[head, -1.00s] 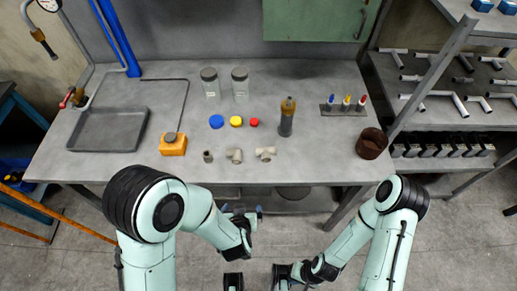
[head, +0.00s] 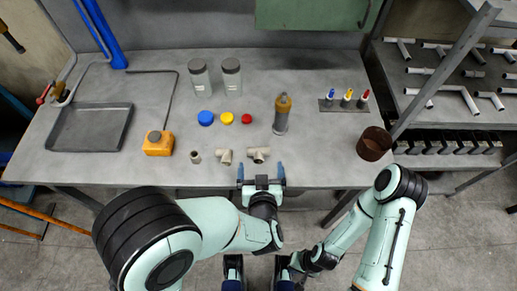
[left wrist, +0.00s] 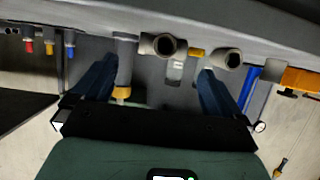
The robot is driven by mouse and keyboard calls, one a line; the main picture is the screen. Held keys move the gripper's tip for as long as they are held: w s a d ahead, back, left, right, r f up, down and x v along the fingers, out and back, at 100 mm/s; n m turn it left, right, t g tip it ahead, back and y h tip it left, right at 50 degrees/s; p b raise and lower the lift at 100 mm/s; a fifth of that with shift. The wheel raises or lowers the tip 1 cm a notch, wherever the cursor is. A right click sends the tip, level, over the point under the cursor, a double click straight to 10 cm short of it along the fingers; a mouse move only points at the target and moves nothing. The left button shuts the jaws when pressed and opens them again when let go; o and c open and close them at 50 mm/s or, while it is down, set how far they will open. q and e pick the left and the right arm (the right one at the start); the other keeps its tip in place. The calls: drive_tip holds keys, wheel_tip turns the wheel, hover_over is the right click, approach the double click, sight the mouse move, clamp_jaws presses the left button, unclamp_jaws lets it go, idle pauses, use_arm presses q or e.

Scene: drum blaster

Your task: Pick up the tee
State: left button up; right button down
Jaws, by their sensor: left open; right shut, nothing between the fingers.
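The tee (head: 258,154) is a beige pipe fitting lying near the table's front edge, at the right end of a row of fittings. It also shows in the left wrist view (left wrist: 163,45), its round opening facing the camera. My left gripper (head: 261,174) is open and empty just in front of the tee, its blue fingers pointing at the table. In the left wrist view the gripper (left wrist: 155,85) has the tee between its fingers' directions, apart from it. My right gripper (head: 287,265) is shut and empty, low in front of the table; its fingertips are hard to make out.
An elbow-like fitting (head: 225,156) and a short coupling (head: 195,156) lie left of the tee. A bottle (head: 281,114) stands behind it to the right. Blue, yellow and red caps lie behind. A brown pot (head: 374,144) stands at the right edge.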

sight(259, 152)
use_arm(q)
drive_tip(key=x, duration=0.2)
drive_tip(key=shift+w+f, duration=0.2)
drive_tip(key=shift+w, duration=0.05)
drive_tip(key=x, duration=0.3)
drive_tip(key=b+x, duration=0.1)
drive_tip(key=x, duration=0.1)
drive_tip(key=shift+w+a+r, duration=0.25)
drive_tip(key=c, duration=1.2)
drive_tip(key=shift+r, duration=0.15)
